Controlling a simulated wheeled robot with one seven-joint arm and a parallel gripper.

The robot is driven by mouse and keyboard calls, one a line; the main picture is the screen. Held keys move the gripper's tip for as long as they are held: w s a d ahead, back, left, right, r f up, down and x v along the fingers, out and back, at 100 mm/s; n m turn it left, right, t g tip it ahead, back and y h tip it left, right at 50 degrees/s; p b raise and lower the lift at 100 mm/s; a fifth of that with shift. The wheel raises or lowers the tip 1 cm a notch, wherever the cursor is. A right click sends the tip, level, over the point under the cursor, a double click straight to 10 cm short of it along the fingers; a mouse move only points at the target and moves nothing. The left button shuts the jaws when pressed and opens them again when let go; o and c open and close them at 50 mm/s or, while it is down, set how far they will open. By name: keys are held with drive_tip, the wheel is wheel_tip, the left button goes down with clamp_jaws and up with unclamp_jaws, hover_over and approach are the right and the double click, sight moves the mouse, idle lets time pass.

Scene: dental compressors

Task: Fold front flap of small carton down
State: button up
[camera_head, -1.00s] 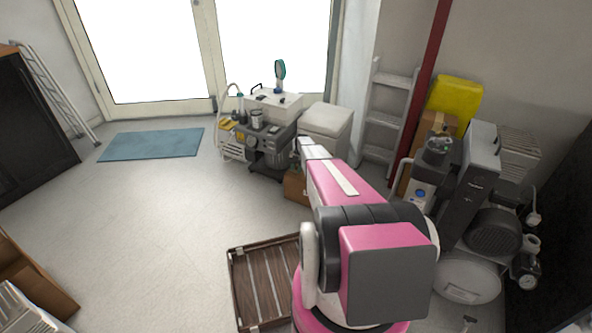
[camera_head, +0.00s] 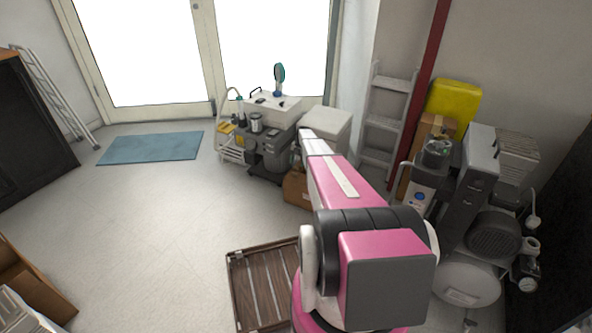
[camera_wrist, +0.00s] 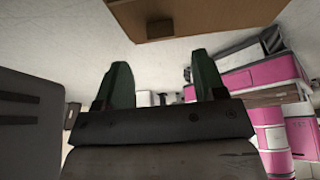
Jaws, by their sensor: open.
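The small brown carton (camera_head: 297,190) stands on the floor beside the compressor cart in the head view, partly covered by my arm. A brown cardboard piece that looks like part of this carton (camera_wrist: 205,14) fills the top of the wrist view, with a small darker tab on its lower edge. I cannot tell which flap this is. My gripper (camera_wrist: 163,64) is open, with its two dark green fingers apart and nothing between them. The cardboard lies beyond the fingertips, and I see no contact. In the head view the gripper is hidden behind my arm.
A compressor cart (camera_head: 262,152) and a white cabinet (camera_head: 325,128) stand behind the carton. Tanks and motors (camera_head: 490,240) crowd the right side. A slatted wooden pallet (camera_head: 262,285) lies near my base.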

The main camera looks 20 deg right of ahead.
drive_tip(key=shift+v, duration=2.2)
